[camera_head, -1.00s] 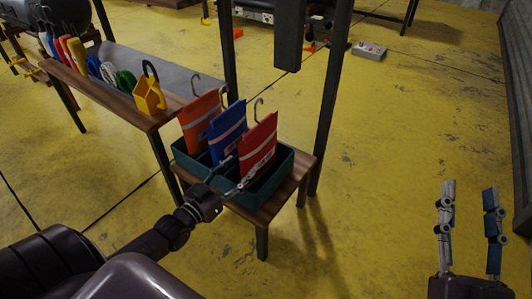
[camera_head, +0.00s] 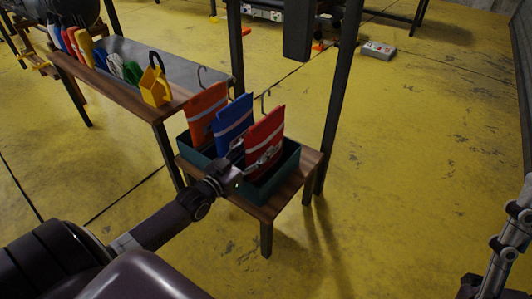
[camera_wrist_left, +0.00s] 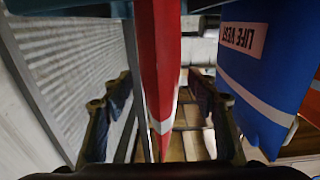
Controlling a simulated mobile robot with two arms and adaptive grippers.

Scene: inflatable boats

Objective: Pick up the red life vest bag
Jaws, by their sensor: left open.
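The red life vest bag (camera_head: 266,132) stands upright at the right end of a dark green bin (camera_head: 285,172), its hook pointing up. A blue bag (camera_head: 232,120) and an orange-red bag (camera_head: 206,108) stand beside it. My left gripper (camera_head: 252,162) is at the red bag's lower front. In the left wrist view the red bag (camera_wrist_left: 160,60) runs edge-on between the open fingers of my left gripper (camera_wrist_left: 160,108), with gaps on both sides. The blue bag (camera_wrist_left: 265,75), labelled LIFE VEST, is to the right. My right gripper (camera_head: 508,240) is partly cut off at the right edge.
The bin stands on a small wooden table (camera_head: 236,202) between dark posts (camera_head: 341,100). A longer bench (camera_head: 130,103) at left holds a yellow holder (camera_head: 155,90) and several colourful items. The yellow floor at right is mostly clear, with a grey box (camera_head: 378,50) farther back.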

